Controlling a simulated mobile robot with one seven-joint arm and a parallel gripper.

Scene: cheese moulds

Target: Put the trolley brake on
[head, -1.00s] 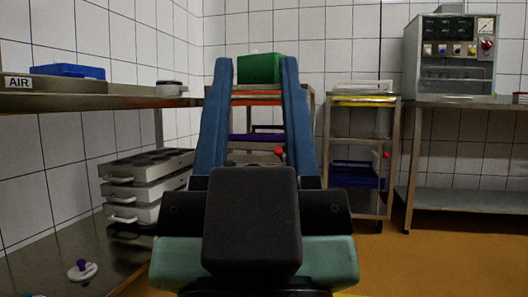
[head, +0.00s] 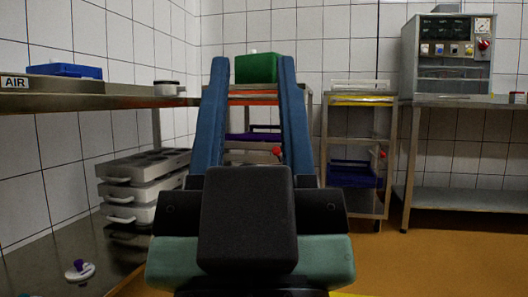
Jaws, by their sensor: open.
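A metal trolley (head: 309,105) stands straight ahead, with a green crate (head: 256,69) on top and orange and purple trays below. A red knob (head: 277,151) shows low on it, between my gripper's fingers in the picture. A second trolley (head: 325,130) stands to the right, with a yellow tray, a dark blue crate low down and a red knob (head: 383,154) on its right side. My gripper (head: 252,66) has two long blue fingers, apart with nothing held between them. My dark wrist hides the lower part of the first trolley. I cannot tell either brake's state.
At left, a steel shelf (head: 100,100) carries a blue tray; stacked grey moulds (head: 140,185) stand on a lower steel surface. At right, a steel table (head: 455,101) holds a control machine (head: 446,55). The orange floor (head: 440,250) at the right front is clear.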

